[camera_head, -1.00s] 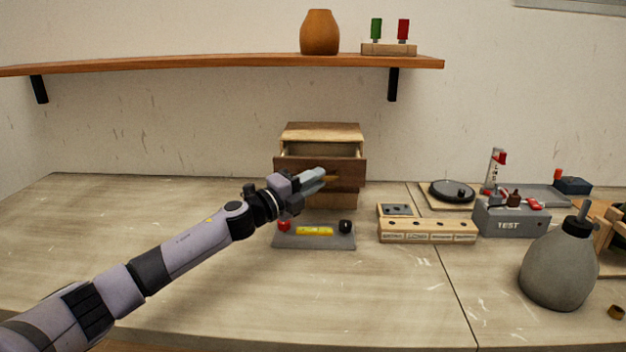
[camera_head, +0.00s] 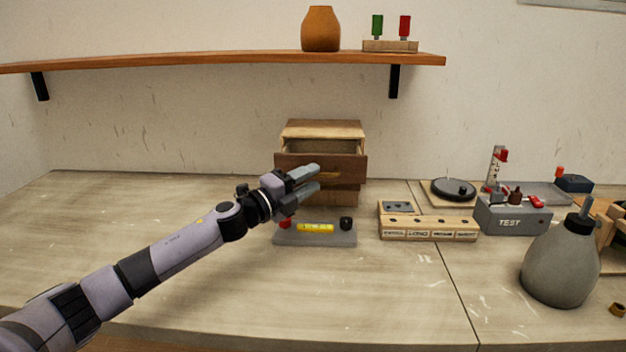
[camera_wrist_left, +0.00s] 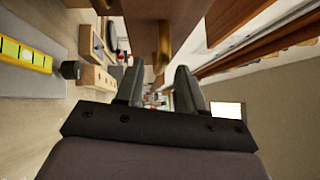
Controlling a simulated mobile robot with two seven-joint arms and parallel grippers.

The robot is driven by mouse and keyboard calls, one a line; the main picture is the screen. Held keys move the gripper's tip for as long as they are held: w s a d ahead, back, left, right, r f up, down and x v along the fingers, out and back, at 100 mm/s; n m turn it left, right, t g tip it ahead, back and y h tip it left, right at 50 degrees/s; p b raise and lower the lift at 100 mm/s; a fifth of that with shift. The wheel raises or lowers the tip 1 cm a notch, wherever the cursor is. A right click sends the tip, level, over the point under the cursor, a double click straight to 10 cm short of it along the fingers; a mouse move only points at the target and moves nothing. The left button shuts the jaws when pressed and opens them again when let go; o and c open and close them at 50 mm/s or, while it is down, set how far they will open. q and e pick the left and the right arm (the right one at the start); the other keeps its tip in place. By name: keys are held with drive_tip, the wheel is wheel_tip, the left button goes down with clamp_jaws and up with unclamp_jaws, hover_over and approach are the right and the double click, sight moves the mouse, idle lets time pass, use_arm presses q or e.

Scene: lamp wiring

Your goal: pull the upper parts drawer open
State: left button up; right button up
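The small wooden parts drawer unit (camera_head: 322,129) stands at the back of the bench. Its upper drawer (camera_head: 350,168) is pulled out, and its open top shows. A brass-coloured handle on the drawer front shows in the left wrist view (camera_wrist_left: 162,48). My left gripper (camera_head: 318,178) is just in front of the drawer front. Its two fingers are spread, and they also show apart in the left wrist view (camera_wrist_left: 158,82). The handle lies ahead of the gap between them, and nothing is held. My right gripper is not in view.
A grey tray (camera_head: 315,239) with a yellow level lies below my left gripper. A labelled wooden block (camera_head: 428,235), a grey TEST box (camera_head: 512,220) and a grey bottle (camera_head: 560,265) stand to the right. The bench's left side is clear.

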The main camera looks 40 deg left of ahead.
use_arm(q)
drive_tip(key=shift+b+v, duration=0.7)
drive_tip(key=shift+v, duration=1.95)
